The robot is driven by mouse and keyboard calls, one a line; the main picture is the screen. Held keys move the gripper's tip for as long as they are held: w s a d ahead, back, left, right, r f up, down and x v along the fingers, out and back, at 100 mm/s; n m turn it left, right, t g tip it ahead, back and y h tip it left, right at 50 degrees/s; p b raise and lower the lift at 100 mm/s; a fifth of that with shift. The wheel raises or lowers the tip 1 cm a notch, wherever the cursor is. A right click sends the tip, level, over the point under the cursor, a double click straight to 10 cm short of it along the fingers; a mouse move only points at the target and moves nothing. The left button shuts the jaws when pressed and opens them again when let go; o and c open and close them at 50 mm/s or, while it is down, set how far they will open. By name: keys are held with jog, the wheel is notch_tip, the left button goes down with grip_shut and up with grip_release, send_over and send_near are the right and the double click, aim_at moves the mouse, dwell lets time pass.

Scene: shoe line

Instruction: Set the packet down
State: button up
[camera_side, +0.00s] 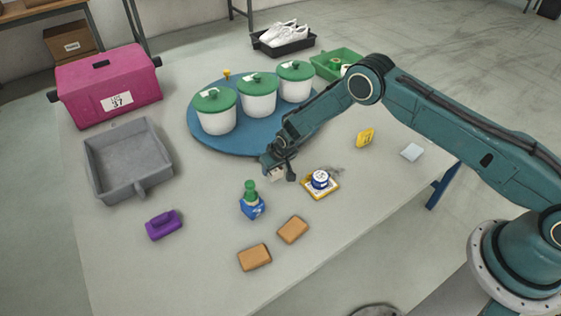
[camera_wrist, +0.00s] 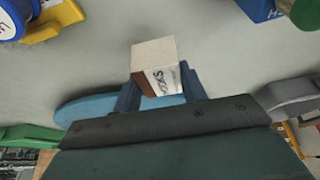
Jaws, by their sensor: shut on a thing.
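The packet (camera_wrist: 155,62) is a small, box-like beige thing with dark lettering and a brown part on its side. In the wrist view it sits between the two blue fingers of my gripper (camera_wrist: 157,88), which is shut on it. In the side view my gripper (camera_side: 279,173) is over the table, in front of the blue round board and left of the yellow tray. The packet (camera_side: 277,175) shows there as a small pale patch at the fingertips, partly hidden. I cannot tell its exact height above the table.
A blue bottle with a green top (camera_side: 252,202) and a yellow tray with a blue-and-white jar (camera_side: 320,180) stand near my gripper. Behind are lidded white pots (camera_side: 258,98) on a blue round board (camera_side: 203,137). Brown blocks (camera_side: 254,257) lie in front. A grey tray (camera_side: 128,160) is left.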

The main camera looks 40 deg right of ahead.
aim_at(274, 173)
jog(key=shift+f, duration=0.1)
jog(key=shift+f, duration=1.8)
jog(key=shift+f, duration=0.1)
jog(key=o, duration=1)
jog(key=shift+r, duration=0.25)
jog(key=v, duration=1.1)
jog(key=shift+s+r, duration=0.15)
jog(key=shift+r, duration=0.2)
